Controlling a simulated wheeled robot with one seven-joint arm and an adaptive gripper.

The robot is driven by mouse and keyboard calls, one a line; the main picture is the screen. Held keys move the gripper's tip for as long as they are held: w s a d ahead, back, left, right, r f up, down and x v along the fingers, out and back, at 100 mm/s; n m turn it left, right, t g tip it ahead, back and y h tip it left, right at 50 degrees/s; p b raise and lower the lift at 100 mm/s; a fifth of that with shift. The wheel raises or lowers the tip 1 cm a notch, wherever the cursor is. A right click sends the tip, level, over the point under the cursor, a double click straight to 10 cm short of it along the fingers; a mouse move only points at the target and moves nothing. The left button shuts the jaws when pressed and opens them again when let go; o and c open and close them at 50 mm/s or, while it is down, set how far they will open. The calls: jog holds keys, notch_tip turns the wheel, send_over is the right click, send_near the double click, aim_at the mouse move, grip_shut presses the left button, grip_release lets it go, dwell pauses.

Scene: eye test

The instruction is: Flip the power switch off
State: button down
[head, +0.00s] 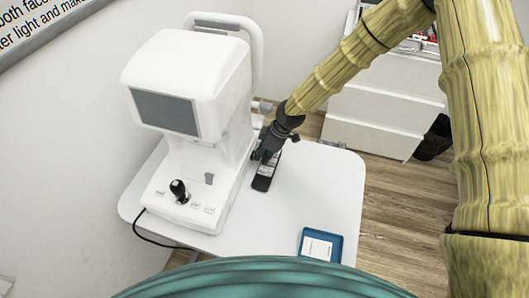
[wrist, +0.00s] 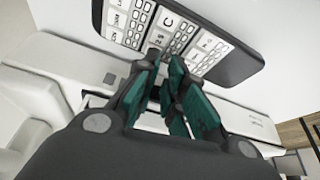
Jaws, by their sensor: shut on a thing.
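The white eye test machine (head: 195,90) stands on the left of the table, with a dark screen and a small black joystick (head: 179,190) on its base. I cannot make out a power switch in either view. My gripper (head: 266,155) is low beside the right side of the machine's base. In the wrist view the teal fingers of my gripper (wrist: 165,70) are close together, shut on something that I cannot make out. Their tips overlap the lower edge of a black panel with white printed charts (wrist: 215,52). This panel also shows on the table in the head view (head: 264,180).
The white table (head: 318,190) is clear to the right of the black panel. A blue tray with a white card (head: 307,236) lies near its front edge. White drawers (head: 385,110) stand behind. A black cable (head: 150,237) hangs at the front left.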

jog(key=shift+s+d, duration=0.15)
jog(key=shift+s, duration=0.2)
jog(key=d, duration=0.4)
jog(key=shift+r, duration=0.35)
jog(key=b+v, duration=0.2)
jog(key=v, duration=0.7)
